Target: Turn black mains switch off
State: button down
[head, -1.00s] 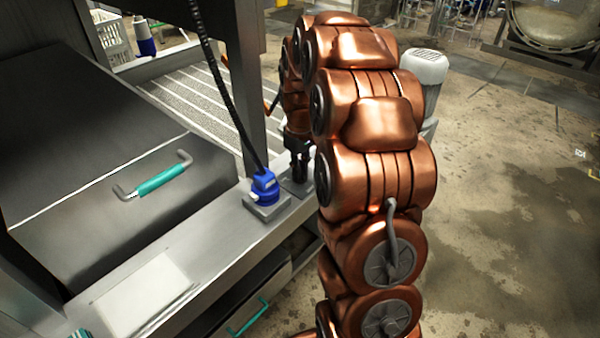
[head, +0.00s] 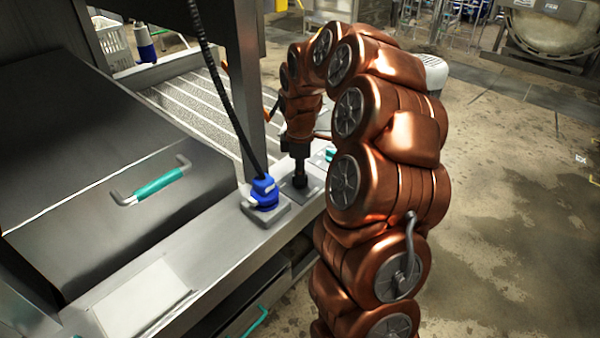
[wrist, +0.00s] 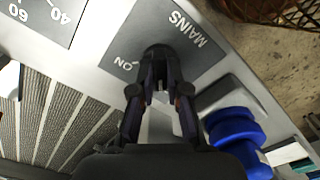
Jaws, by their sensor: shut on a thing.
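The grey mains plate (wrist: 192,48) shows in the wrist view, lettered MAINS and ON. The black mains switch (wrist: 158,55) sits on this plate, largely covered by my fingertips. My gripper (wrist: 160,88) is shut on it, one dark finger on each side. The exact angle of the switch is hard to read. In the head view my gripper (head: 300,180) points down at the same plate (head: 311,199) on the metal ledge, and the switch is hidden by the fingers.
A blue connector with a black cable (head: 264,192) stands close left of my gripper and shows in the wrist view (wrist: 236,135). A steel post (head: 247,85) rises behind it. A lid with a green handle (head: 158,184) lies left. Open floor is at right.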

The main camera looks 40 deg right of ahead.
jog(key=shift+r+n, duration=0.1)
jog(key=shift+n, duration=0.3)
jog(key=c, duration=1.2)
grip_release()
jog(key=shift+o, duration=0.2)
notch_tip(320, 180, up, 12)
